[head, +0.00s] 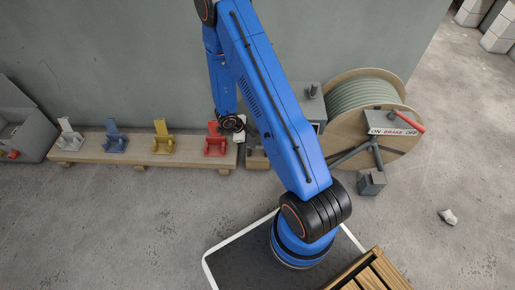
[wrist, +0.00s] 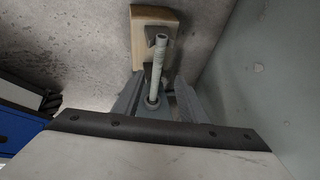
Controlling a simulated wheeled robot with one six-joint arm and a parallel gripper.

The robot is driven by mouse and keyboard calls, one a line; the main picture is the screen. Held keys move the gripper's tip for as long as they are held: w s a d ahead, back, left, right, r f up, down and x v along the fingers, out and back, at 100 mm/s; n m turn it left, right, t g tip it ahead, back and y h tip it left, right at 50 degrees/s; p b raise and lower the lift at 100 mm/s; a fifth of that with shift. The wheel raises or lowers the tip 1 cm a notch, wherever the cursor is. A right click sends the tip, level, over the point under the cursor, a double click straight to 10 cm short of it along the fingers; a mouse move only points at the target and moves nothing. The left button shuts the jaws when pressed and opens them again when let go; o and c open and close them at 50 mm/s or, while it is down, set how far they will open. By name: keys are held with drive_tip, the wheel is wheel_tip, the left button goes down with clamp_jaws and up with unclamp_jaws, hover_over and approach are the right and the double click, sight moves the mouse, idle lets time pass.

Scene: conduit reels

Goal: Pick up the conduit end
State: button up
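In the wrist view the pale grey ribbed conduit end (wrist: 161,62) rises from a dark grey holder on a wooden block (wrist: 145,22). My gripper (wrist: 157,98) has its two grey fingers apart, one on each side of the conduit, with gaps visible between them and it. In the head view my gripper (head: 246,134) hangs by the wall above the wooden block (head: 257,159), just right of the red bracket. The conduit end is hidden there. The reel (head: 398,90) wound with greenish-grey conduit (head: 362,92) stands to the right.
A wooden beam (head: 135,150) along the wall carries white (head: 70,137), blue (head: 116,138), yellow (head: 162,138) and red (head: 215,140) brackets. A red brake lever (head: 408,121) sits by the reel. A rock (head: 447,217) and slatted pallet (head: 375,275) lie right; the front-left floor is clear.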

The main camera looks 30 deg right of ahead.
sight(257, 147)
drive_tip(key=shift+s+x, duration=0.1)
drive_tip(key=shift+x, duration=1.65)
drive_tip(key=shift+s+x, duration=0.15)
drive_tip(key=shift+x, duration=1.55)
drive_tip(key=shift+a+f, duration=0.1)
clamp_jaws()
